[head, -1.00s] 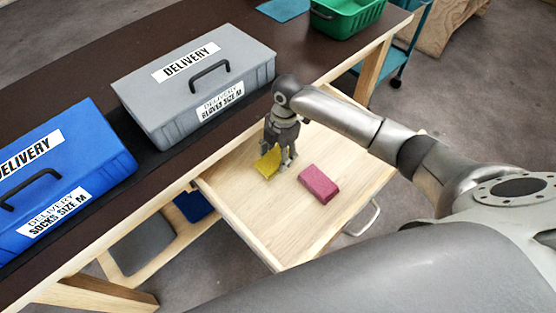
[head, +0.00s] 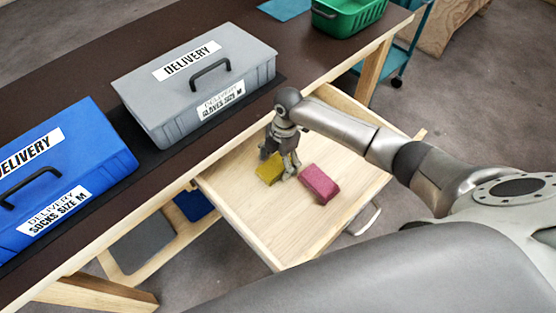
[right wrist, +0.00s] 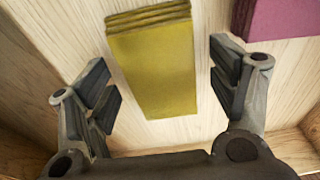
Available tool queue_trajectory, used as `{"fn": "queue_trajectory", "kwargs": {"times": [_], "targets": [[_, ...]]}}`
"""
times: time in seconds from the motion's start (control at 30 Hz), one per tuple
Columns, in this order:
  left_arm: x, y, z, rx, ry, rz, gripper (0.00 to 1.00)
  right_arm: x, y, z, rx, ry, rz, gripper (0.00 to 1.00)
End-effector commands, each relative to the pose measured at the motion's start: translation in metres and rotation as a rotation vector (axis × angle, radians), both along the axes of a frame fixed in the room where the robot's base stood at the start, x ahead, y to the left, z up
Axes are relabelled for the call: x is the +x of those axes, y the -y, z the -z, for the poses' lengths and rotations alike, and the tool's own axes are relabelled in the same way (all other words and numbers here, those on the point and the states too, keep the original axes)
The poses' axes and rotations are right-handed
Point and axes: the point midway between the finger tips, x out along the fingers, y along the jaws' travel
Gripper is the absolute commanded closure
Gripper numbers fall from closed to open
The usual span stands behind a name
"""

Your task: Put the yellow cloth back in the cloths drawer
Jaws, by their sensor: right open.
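The yellow cloth (head: 268,169), folded into a flat block, lies on the floor of the open wooden drawer (head: 262,228). It also shows in the right wrist view (right wrist: 153,66), between the two fingers and apart from both. My right gripper (head: 280,160) is inside the drawer, just above the cloth, its fingers spread to either side; it also shows in the wrist view (right wrist: 160,100), open and empty. A folded pink cloth (head: 319,183) lies in the same drawer, to the right of the yellow one; its corner shows in the right wrist view (right wrist: 285,16). My left gripper is not in view.
A grey delivery box (head: 195,85) and a blue delivery box (head: 60,180) stand on the dark bench top. A green basket (head: 348,18) is at the back. The drawer's front part is clear, with a metal handle (head: 366,219) outside.

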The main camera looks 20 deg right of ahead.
Motion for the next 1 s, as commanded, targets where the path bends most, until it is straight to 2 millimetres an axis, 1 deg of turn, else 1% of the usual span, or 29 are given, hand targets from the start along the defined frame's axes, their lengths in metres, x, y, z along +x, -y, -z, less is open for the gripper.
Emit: {"fn": "queue_trajectory", "kwargs": {"times": [0.17, 0.27, 0.37, 0.7, 0.83, 1.0], "targets": [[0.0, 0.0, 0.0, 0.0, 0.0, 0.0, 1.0, 0.0, 0.0, -0.001, 0.0, 0.0, 0.0, 0.2], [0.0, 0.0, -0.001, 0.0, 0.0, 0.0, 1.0, 0.001, 0.0, -0.007, 0.001, 0.002, 0.0, 0.2], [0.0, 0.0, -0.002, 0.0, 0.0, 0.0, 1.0, 0.002, 0.002, -0.02, 0.001, 0.003, -0.001, 0.2], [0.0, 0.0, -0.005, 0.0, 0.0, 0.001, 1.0, 0.005, 0.012, -0.091, 0.001, 0.003, -0.001, 0.2], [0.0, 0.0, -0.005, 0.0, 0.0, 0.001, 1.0, 0.006, 0.015, -0.109, 0.001, 0.002, -0.001, 0.2], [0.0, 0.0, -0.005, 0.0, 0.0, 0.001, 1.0, 0.006, 0.017, -0.12, 0.0, 0.0, 0.0, 0.2]]}}
